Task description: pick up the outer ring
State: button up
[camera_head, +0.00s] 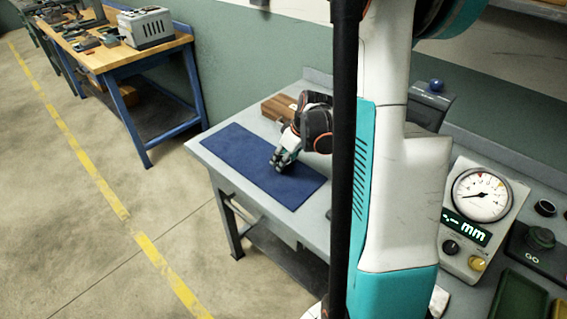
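My gripper (281,163) is at the blue mat (250,174) on the grey bench, low over its right half. The fingers point down and seem to touch or nearly touch the mat. They are small and dark here, so I cannot tell whether they are open or shut, or whether anything is between them. I cannot make out an outer ring on the mat; it may be hidden by the fingers or my arm. A small dark round part (545,208) stands at the far right, and I cannot tell whether it is a ring.
A wooden block (279,107) lies behind the mat. At right stand a dial gauge box (482,195) reading mm, a GO button box (540,238) and a green tray (518,297). My arm and a dark post hide the middle bench. The mat's left half is bare.

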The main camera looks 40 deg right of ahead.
jog(key=shift+c, duration=1.2)
